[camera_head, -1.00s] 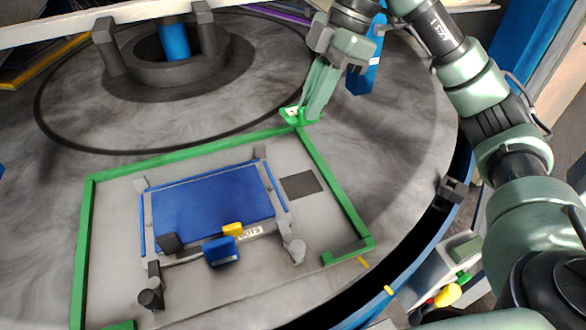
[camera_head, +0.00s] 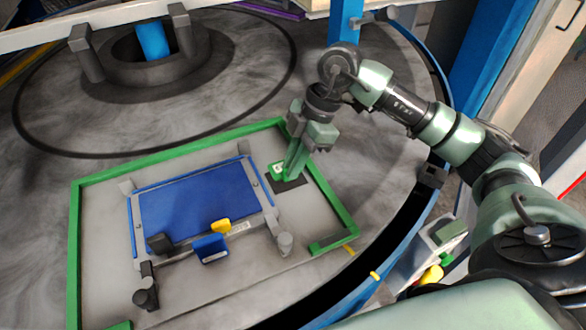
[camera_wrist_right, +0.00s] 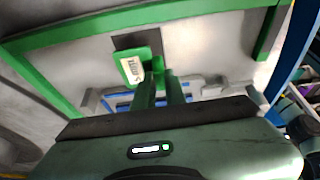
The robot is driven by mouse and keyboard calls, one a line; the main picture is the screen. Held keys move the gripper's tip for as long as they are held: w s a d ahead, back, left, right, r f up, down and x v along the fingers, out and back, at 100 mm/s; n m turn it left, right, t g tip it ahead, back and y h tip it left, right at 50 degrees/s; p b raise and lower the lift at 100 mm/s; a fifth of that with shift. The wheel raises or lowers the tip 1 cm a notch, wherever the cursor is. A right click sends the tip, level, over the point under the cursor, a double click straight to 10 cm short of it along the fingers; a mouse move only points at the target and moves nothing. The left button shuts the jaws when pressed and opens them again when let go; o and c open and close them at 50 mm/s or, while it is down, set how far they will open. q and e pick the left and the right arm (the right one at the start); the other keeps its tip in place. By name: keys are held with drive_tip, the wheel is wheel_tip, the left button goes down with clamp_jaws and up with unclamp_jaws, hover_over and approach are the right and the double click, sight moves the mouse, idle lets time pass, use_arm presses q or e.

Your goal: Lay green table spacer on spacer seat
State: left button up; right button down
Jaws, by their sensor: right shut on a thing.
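The green table spacer (camera_head: 278,169) is a small green piece with a white label; it also shows in the right wrist view (camera_wrist_right: 132,70). My right gripper (camera_head: 291,174) is shut on the spacer, its fingers pointing down. In the right wrist view the fingertips (camera_wrist_right: 160,76) grip the spacer's side. The spacer seat (camera_head: 292,184) is a dark square on the grey plate, partly hidden by the spacer and fingers; it also shows in the wrist view (camera_wrist_right: 132,41). The spacer is over the seat; I cannot tell whether they touch. My left gripper is not in view.
A green frame (camera_head: 334,199) borders the grey plate. Left of the seat, a blue panel (camera_head: 195,198) lies in a fixture with grey posts and blue and yellow clamp parts (camera_head: 210,248). The round stone-like table (camera_head: 376,120) has free room beyond the frame.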

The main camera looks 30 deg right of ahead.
wheel_tip(320, 180, down, 3)
drive_tip(key=shift+r, duration=0.15)
drive_tip(key=c, duration=1.5)
unclamp_jaws()
drive_tip(key=shift+o, duration=0.2)
drive_tip(key=b+v, duration=0.1)
drive_tip(key=v, duration=0.6)
drive_tip(key=shift+r, duration=0.3)
drive_tip(key=shift+d, duration=0.1)
